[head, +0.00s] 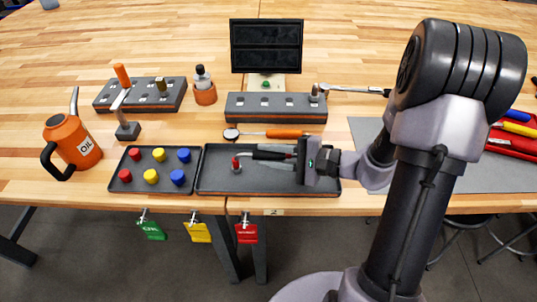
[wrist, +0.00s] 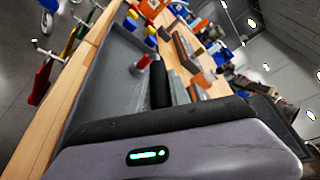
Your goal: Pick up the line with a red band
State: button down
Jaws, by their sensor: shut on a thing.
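The line (head: 270,155) has a black sleeve and a bent metal end with a red band near its left tip. My gripper (head: 300,160) is shut on the line's right end, over the dark grey tray (head: 215,185). The line reaches left from the jaws, its bent end pointing down at the tray; I cannot tell whether that end touches the tray floor. In the wrist view, the black sleeve (wrist: 160,85) stands out beyond the dark edge of my gripper, with the red band (wrist: 143,61) past it. The jaw tips are hidden there.
Left of the tray is a tray of coloured caps (head: 152,194). Behind it lie an orange-handled mirror (head: 275,133) and a grey block (head: 275,107) with a torque wrench (head: 350,89). An orange oil can (head: 72,142) stands far left. Tags (head: 246,233) hang from the front edge.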

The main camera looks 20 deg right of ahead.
dwell(0.8)
notch_tip(320, 180, up, 4)
jog(key=shift+f+p, duration=0.1)
jog(key=shift+p, duration=1)
jog(key=s+d+p, duration=0.1)
jog(key=s+d, duration=0.2)
jog(key=s, duration=0.4)
jog(key=s+d+r+p, duration=0.1)
jog(key=s+d+p, duration=0.1)
jog(key=s+d, duration=0.2)
jog(key=s, duration=0.3)
jog(key=shift+s+d+r, duration=0.15)
jog(key=c, duration=2.1)
grip_release()
grip_shut()
